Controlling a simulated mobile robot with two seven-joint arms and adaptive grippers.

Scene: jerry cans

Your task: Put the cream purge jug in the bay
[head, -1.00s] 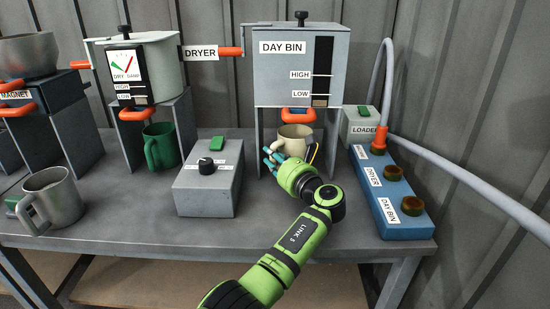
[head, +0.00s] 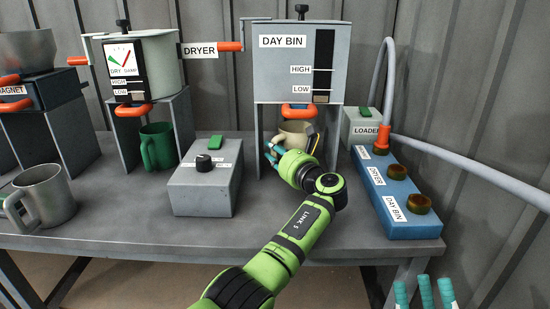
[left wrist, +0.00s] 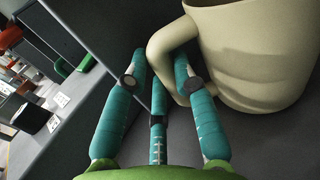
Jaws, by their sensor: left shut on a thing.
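The cream purge jug (head: 294,134) stands under the day bin (head: 298,75), between the legs of its stand and below the orange handle. My left gripper (head: 272,153) is at the jug's near left side. In the left wrist view, the jug (left wrist: 265,60) is upright, with its handle (left wrist: 165,45) toward my fingers. My left gripper (left wrist: 160,75) is shut on that handle, fingers on both sides of it. My right gripper (head: 424,292) shows only as teal fingers at the bottom right edge, spread apart and empty; the rest is out of frame.
A grey control box (head: 203,190) stands left of my left arm. A blue switch box (head: 398,200) and the loader (head: 362,128) stand to the right. A green mug (head: 157,147) is under the dryer (head: 145,65). A metal mug (head: 45,195) stands far left.

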